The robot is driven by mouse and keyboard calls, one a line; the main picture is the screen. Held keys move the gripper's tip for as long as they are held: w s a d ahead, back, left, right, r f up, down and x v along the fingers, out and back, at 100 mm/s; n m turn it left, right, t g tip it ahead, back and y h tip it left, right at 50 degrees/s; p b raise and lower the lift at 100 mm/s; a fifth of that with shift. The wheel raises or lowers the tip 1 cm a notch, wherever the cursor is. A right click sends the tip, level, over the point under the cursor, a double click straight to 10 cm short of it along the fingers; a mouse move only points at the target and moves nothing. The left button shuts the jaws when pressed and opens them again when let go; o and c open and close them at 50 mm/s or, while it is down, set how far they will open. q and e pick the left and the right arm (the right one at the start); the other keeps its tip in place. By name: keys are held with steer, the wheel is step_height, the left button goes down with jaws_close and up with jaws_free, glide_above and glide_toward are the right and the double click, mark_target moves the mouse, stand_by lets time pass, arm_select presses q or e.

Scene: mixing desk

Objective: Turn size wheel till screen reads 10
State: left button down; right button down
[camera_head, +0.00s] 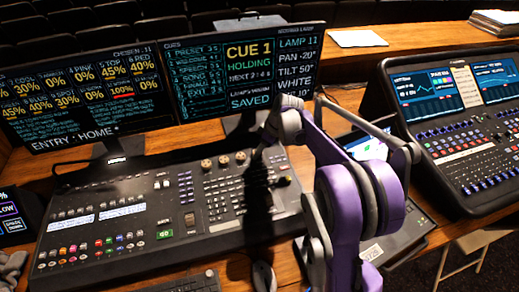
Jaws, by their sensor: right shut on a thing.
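The lighting console (120,232) stands on the wooden desk, with a row of brown round wheels (223,160) along its upper edge. My right gripper (264,150) comes down at the right end of this row, shut on a wheel that the fingers and their shadow mostly hide. The right monitor (248,68) reads CUE 1 HOLDING and SAVED. Its right column reads LAMP 11, PAN -20°, TILT 50° and WHITE. A lower line there seems to end in 10°, its start covered by my arm.
The left monitor (80,95) shows yellow percentages and ENTRY: HOME. A sound mixer (460,140) stands on the right. A mouse (264,276) and a keyboard (190,284) lie in front of the console. White paper (357,38) lies on the back ledge.

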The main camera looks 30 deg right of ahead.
stand_by(0.3)
steer(key=c, duration=0.7)
jaws_free()
steer(key=shift+r, duration=0.1)
steer(key=v, duration=1)
steer(key=shift+s+r, duration=0.2)
steer(key=shift+r, duration=0.1)
